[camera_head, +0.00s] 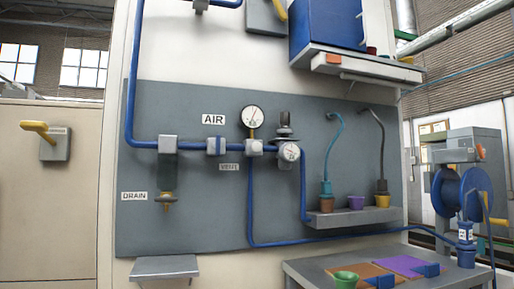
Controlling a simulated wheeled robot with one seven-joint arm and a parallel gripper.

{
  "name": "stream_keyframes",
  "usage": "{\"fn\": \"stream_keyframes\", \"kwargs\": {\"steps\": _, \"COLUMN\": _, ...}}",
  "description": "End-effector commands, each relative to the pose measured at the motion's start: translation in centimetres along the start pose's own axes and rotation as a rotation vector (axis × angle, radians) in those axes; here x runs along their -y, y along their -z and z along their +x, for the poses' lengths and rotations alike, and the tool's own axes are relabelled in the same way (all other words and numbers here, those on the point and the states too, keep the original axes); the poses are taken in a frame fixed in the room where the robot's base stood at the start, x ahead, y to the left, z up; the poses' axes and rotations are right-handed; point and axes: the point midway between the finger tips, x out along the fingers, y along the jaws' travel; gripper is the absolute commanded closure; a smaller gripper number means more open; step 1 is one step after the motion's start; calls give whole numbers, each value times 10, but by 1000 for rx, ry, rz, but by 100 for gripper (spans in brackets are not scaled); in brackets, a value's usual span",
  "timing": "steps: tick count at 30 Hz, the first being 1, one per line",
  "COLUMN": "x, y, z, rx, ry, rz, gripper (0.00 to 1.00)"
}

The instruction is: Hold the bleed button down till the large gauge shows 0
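The large gauge (253,116) is a round white dial with a dark rim, upright on the blue air pipe on the grey wall panel. Its needle looks tilted up and slightly right; the numbers are too small to read. A small label (229,167), hard to read, sits to the block's lower left. I cannot make out for certain which part is the bleed button. My gripper is not in view.
A smaller gauge (290,152) sits under a dark regulator knob (285,131). A filter bowl (167,178) hangs left by the DRAIN label (135,196). A small shelf (355,217) holds cups at right. A bench (310,270) and a blue hose reel (462,190) stand lower right.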

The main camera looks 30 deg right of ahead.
Motion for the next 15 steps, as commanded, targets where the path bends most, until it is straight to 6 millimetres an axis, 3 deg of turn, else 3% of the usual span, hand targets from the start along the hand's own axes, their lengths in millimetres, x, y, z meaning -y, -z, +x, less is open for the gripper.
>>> {"fn": "stream_keyframes", "kwargs": {"steps": 1, "x": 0, "y": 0, "z": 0, "rx": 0, "ry": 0, "rz": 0, "gripper": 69}}
{"fn": "stream_keyframes", "kwargs": {"steps": 8, "x": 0, "y": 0, "z": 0, "rx": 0, "ry": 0, "rz": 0, "gripper": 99}}
{"fn": "stream_keyframes", "kwargs": {"steps": 15, "x": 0, "y": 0, "z": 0, "rx": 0, "ry": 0, "rz": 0, "gripper": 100}}
